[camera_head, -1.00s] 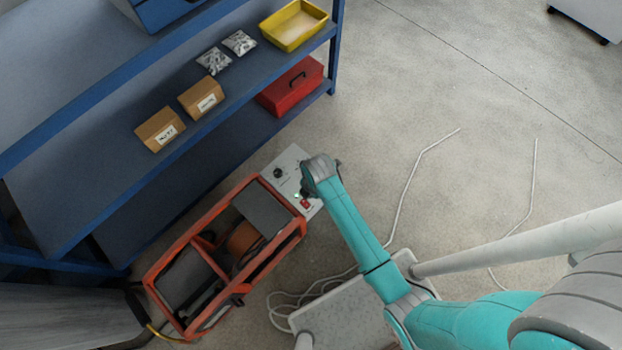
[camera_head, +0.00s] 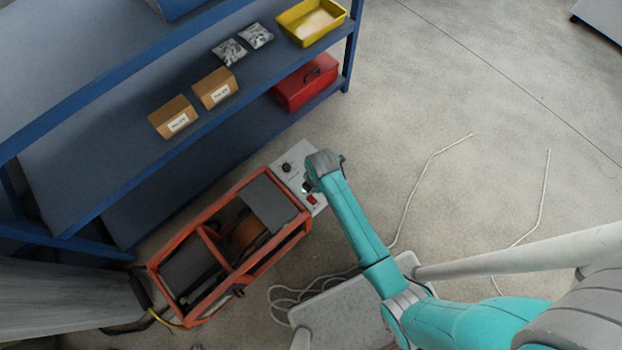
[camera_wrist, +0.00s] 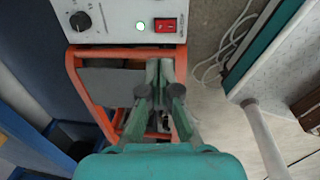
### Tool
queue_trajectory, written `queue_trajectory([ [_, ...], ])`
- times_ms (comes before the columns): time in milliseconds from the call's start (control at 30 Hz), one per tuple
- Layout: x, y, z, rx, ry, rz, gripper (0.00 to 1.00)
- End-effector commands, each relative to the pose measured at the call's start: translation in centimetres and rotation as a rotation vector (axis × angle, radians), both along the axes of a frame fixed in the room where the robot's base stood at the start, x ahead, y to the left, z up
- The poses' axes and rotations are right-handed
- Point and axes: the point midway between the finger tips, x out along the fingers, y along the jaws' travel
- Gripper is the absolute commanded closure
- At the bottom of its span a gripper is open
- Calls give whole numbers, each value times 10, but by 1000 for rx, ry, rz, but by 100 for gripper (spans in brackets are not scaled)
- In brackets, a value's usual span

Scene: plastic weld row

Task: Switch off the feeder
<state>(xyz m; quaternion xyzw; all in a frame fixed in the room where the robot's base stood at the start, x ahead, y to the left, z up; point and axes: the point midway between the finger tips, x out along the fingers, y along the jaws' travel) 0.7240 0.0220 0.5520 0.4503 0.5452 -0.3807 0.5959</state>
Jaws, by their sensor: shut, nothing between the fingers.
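The feeder (camera_head: 268,203) is an orange-framed unit with a brown spool inside, standing on the floor beside the blue shelf. Its white control panel (camera_wrist: 110,18) carries a black knob (camera_wrist: 80,21), a lit green lamp (camera_wrist: 141,26) and a red rocker switch (camera_wrist: 165,25). The red switch also shows in the head view (camera_head: 311,199), close beside my wrist. My gripper (camera_wrist: 166,64) is shut and empty. In the wrist view its fingertips appear just below the panel, in line with the switch. I cannot tell the gap to it.
The blue shelf (camera_head: 110,170) stands close behind the feeder, with cardboard boxes (camera_head: 215,88), a yellow tray (camera_head: 312,22) and a red case (camera_head: 305,82). Pale cable (camera_head: 427,170) lies on the floor to the right. Open floor lies beyond it.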

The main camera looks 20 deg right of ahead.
Motion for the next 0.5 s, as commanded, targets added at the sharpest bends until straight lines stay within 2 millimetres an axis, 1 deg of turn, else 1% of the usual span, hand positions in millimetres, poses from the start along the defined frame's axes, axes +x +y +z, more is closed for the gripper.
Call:
queue_trajectory([
  [500,10,4,-87,0,3,1,100],
])
